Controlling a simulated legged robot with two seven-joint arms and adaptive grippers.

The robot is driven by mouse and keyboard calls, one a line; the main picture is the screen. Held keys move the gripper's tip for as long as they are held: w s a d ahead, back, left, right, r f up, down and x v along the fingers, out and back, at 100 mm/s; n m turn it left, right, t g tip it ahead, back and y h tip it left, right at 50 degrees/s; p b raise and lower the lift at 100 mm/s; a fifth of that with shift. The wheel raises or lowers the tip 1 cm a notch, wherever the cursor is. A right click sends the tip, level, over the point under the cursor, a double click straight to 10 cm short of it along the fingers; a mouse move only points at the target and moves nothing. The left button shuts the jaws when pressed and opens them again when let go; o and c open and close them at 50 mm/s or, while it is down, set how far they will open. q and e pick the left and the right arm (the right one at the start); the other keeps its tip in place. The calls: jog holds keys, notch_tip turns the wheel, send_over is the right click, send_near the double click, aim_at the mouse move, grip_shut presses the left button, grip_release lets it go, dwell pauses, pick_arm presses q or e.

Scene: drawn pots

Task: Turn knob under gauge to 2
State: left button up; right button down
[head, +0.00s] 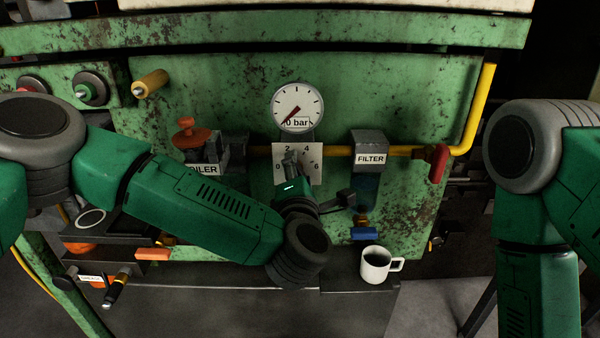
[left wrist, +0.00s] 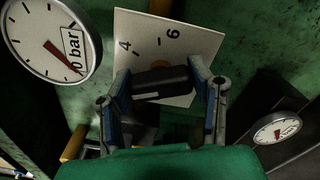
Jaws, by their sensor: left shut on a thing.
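The round white gauge (head: 298,105) sits on the green panel, its red needle pointing to the lower left, with "0 bar" on its face; the gauge also shows in the left wrist view (left wrist: 48,38). Below it is a white dial plate (head: 313,178) marked 0, 2, 4 and 6; 4 and 6 show on the plate in the left wrist view (left wrist: 190,42). My left gripper (head: 291,165) is at this plate, its fingers shut on the dark knob (left wrist: 162,82). The knob's pointing direction is hard to tell. My right gripper is outside the view.
An orange handwheel (head: 191,134) is left of the plate. At the right are the FILTER block (head: 370,150), a red handle (head: 437,162) and a yellow pipe (head: 481,110). A white mug (head: 377,265) stands on the ledge below. A second gauge (left wrist: 277,127) shows in the wrist view.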

pick_arm(q)
jog(key=shift+s+a+f, duration=0.1)
jog(key=shift+f, duration=0.35)
jog(key=o, duration=1.2)
jog(key=shift+c, duration=0.2)
jog(key=shift+a+r, duration=0.1)
jog(key=shift+r, duration=0.05)
jog(key=shift+s+r, duration=0.1)
jog(key=shift+s, duration=0.15)
jog(key=s, duration=1.1)
jog(key=shift+s, duration=0.2)
